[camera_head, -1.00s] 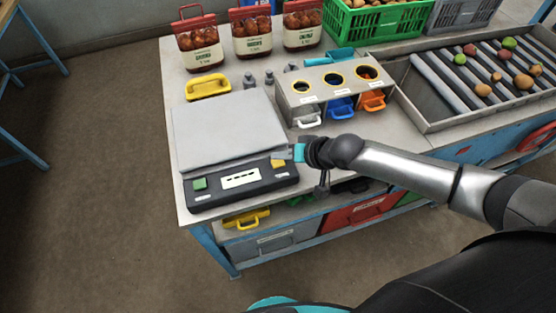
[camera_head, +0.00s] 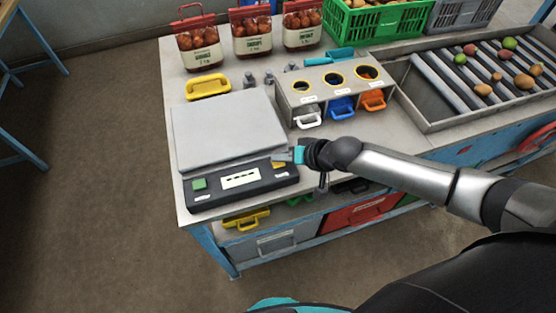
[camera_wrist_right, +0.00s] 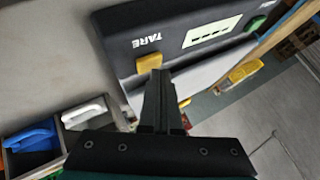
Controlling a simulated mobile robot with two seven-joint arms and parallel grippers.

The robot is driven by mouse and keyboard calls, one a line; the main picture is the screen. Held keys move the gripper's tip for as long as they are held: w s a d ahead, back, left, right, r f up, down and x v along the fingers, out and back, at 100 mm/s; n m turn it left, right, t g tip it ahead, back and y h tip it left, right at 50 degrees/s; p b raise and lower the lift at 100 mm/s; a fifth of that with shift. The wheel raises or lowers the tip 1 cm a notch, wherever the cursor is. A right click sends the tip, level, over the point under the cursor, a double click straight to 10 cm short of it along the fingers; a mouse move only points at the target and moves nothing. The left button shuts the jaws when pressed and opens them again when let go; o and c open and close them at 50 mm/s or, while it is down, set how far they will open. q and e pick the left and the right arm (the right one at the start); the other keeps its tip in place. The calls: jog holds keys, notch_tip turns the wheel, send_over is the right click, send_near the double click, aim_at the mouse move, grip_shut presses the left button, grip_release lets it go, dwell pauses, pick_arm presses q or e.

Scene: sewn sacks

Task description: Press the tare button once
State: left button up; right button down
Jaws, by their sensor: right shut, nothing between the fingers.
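The scale has a grey plate (camera_head: 228,128) and a dark front panel (camera_head: 215,201) with a green button (camera_head: 199,184) at left and a pale display (camera_head: 241,178) in the middle. The yellow tare button (camera_head: 279,165) is at the panel's right end. In the right wrist view the yellow button (camera_wrist_right: 149,63) sits beside the printed word TARE. My right gripper (camera_head: 286,156) is shut and empty. Its fingertips (camera_wrist_right: 159,74) overlap the button's near edge in the wrist view; I cannot tell whether they touch it. My left gripper is not in view.
A grey bin block (camera_head: 300,88) with white, blue and orange scoops stands right of the scale. Small weights (camera_head: 249,80), a yellow handle (camera_head: 208,86) and red-topped sacks (camera_head: 199,46) are behind. A roller tray (camera_head: 410,85) with produce is at right.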

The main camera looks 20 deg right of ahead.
aim_at(281, 165)
jog(key=shift+f, duration=0.45)
dwell(0.6)
jog(key=shift+r+p, duration=0.8)
jog(key=shift+r, duration=0.15)
notch_tip(281, 165, up, 5)
jog(key=p, duration=0.5)
dwell(0.4)
